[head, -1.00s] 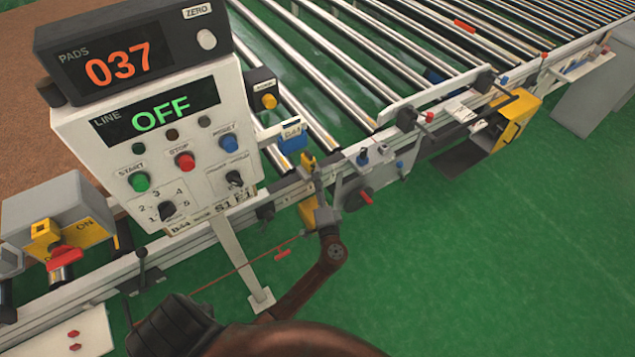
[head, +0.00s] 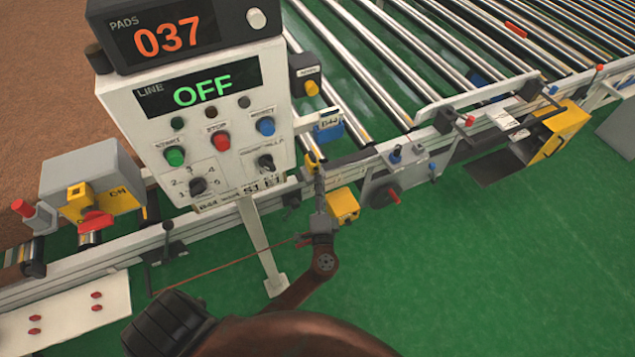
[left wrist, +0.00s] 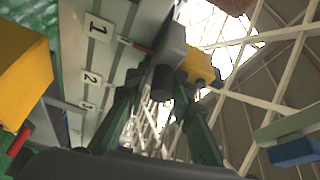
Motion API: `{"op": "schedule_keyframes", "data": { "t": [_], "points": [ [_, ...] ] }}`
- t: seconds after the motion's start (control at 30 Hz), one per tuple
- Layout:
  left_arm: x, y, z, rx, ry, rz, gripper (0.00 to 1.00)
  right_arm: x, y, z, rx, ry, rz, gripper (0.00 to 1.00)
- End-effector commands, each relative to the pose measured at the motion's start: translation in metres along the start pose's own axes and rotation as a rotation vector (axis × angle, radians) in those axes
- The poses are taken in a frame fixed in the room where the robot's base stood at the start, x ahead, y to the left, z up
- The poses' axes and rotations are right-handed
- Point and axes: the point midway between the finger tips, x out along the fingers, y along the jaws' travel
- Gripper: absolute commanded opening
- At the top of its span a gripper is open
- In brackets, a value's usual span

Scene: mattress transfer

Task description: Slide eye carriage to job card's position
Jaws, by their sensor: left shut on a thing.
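The eye carriage is a small grey block with a yellow part (head: 312,160) on the front rail, right of the control panel's lower corner. My left gripper (head: 319,225) is shut on it. In the left wrist view, green fingers close around its dark knob (left wrist: 162,82), with the yellow part (left wrist: 200,66) beyond. Number tags 1 (left wrist: 98,28), 2 (left wrist: 90,78) and 3 (left wrist: 86,105) line the rail; the carriage looks nearest tag 1. A white card (head: 235,198) under the panel seems to read B44, S1, E1; its middle is too small to read. My right gripper is not in view.
The control panel (head: 205,120) shows OFF and 037. A yellow box (head: 342,205) hangs beside my left gripper. The green floor (head: 480,270) in front is clear.

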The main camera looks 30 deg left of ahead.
Motion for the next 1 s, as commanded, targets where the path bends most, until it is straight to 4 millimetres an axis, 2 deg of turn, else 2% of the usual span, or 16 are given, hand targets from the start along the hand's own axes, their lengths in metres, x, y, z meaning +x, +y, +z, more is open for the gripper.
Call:
{"op": "schedule_keyframes", "data": {
  "t": [0.03,0.17,0.2,0.37,0.6,0.73,0.87,1.0],
  "points": [
    [0.002,-0.005,-0.001,-0.004,-0.002,-0.009,0.0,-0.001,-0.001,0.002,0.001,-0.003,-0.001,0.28],
    [0.002,-0.006,-0.001,-0.005,-0.002,-0.01,0.0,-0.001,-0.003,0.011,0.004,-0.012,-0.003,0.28],
    [0.002,-0.006,-0.001,-0.005,-0.002,-0.01,0.24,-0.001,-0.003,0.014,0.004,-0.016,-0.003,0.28],
    [0.002,-0.005,0.0,-0.004,-0.002,-0.009,0.34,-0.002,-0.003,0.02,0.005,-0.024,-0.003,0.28],
    [0.001,-0.003,0.0,-0.002,-0.002,-0.004,0.34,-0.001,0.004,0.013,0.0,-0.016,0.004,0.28],
    [-0.007,-0.001,0.001,-0.001,-0.001,-0.002,0.34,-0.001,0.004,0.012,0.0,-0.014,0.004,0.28],
    [-0.027,-0.001,0.0,-0.002,-0.001,-0.001,0.34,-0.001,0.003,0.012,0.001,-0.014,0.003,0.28],
    [-0.057,-0.001,0.001,-0.003,-0.002,-0.001,0.34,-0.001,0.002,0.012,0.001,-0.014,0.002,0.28]
  ]
}}
